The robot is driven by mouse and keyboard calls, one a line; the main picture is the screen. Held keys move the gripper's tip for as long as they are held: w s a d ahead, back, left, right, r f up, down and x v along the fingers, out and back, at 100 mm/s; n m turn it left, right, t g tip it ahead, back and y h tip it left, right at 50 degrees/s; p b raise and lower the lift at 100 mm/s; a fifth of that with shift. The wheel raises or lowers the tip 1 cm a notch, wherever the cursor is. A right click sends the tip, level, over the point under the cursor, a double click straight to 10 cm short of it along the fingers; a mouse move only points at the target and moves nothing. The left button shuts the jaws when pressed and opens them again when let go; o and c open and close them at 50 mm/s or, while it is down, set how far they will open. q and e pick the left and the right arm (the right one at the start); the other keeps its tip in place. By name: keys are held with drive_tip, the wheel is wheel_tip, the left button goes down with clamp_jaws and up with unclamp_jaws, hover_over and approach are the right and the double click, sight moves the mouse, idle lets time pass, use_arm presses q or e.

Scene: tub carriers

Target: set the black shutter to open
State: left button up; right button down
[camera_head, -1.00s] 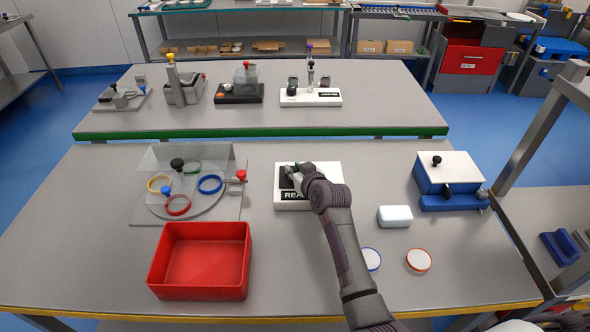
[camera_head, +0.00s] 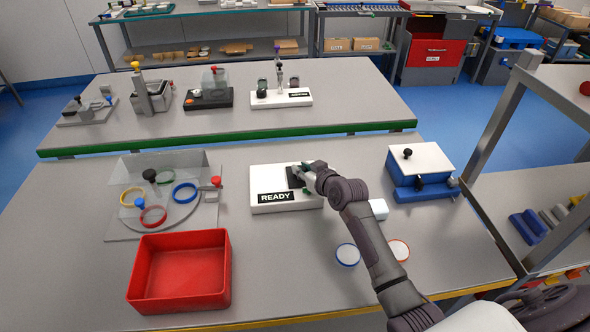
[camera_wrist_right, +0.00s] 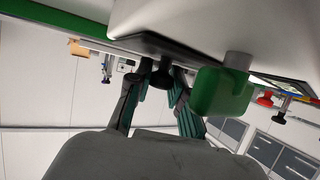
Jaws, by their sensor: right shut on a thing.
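The black shutter (camera_head: 292,180) is a dark plate on the white box (camera_head: 262,179) in the head view. In the right wrist view my right gripper (camera_wrist_right: 163,82) is shut on the shutter's small black knob (camera_wrist_right: 163,66), below the dark plate edge (camera_wrist_right: 150,42). A green block (camera_wrist_right: 222,92) on a grey stem is close beside the fingers. My left gripper is not in view.
A red tray (camera_head: 180,304) and a clear-shielded turntable with coloured rings (camera_head: 160,212) stand to the left. A blue and white box (camera_head: 420,160), a white block (camera_head: 378,209) and two round lids (camera_head: 348,254) are to the right.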

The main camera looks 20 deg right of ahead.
drive_tip(key=shift+d, duration=0.15)
drive_tip(key=c, duration=1)
unclamp_jaws()
drive_tip(key=shift+s+d, duration=0.1)
drive_tip(key=shift+d, duration=0.1)
drive_tip(key=shift+a, duration=0.1)
drive_tip(key=shift+s+r, duration=0.1)
drive_tip(key=shift+s, duration=0.05)
drive_tip(key=v, duration=1.1)
drive_tip(key=shift+s, duration=0.3)
drive_tip(key=shift+r, duration=0.1)
